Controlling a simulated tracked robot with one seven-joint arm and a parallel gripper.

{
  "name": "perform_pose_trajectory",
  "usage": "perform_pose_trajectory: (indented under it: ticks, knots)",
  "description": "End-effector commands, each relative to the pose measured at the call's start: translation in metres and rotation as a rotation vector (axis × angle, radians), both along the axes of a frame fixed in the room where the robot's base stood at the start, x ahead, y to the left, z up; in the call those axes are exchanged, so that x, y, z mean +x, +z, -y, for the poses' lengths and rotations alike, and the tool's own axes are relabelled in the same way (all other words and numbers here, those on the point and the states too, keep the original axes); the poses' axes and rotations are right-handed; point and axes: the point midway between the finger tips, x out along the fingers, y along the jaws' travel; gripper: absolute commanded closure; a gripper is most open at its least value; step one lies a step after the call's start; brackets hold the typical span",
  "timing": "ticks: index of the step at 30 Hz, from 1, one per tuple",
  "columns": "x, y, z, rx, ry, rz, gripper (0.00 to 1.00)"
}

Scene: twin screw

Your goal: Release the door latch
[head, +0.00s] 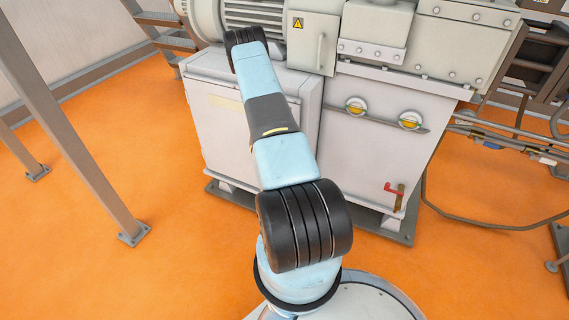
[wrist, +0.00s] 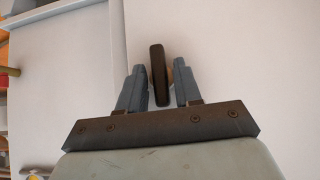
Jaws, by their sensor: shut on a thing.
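In the wrist view the door latch (wrist: 156,62) is a dark, narrow upright bar in front of a pale panel (wrist: 230,50). My gripper (wrist: 160,72) has its two blue-grey fingers on either side of the bar and is shut on it. The bar looks upright in this view. In the head view my arm reaches across a white cabinet (head: 205,125). The arm hides the gripper and the latch there.
A red handle (head: 394,189) sits low on the machine's right panel (head: 370,150), which carries two round yellow-and-white gauges (head: 356,106). A grey post (head: 80,150) stands at left. Pipes and cables (head: 500,140) run at right. The orange floor (head: 170,240) is clear at lower left.

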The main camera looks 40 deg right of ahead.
Motion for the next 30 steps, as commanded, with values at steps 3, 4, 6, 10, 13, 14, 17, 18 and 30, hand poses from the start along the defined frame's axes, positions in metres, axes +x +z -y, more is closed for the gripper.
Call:
perform_pose_trajectory:
  ticks: [3, 4, 6, 10, 13, 14, 17, 18, 30]
  knots:
    - [-0.002, -0.001, 0.001, 0.000, -0.003, -0.003, 0.61]
    - [-0.002, -0.001, 0.001, 0.000, -0.003, -0.003, 0.59]
    - [-0.002, 0.000, 0.001, 0.000, -0.002, -0.002, 0.57]
    - [-0.001, 0.000, 0.001, -0.001, -0.001, -0.001, 0.57]
    - [-0.001, 0.001, -0.001, 0.000, -0.001, -0.001, 0.57]
    - [-0.001, 0.002, -0.002, 0.000, -0.001, -0.001, 0.57]
    - [-0.003, 0.009, -0.008, -0.001, 0.001, 0.000, 0.57]
    - [-0.004, 0.013, -0.011, -0.001, 0.001, 0.000, 0.57]
    - [-0.025, 0.067, -0.062, 0.000, 0.001, -0.001, 0.57]
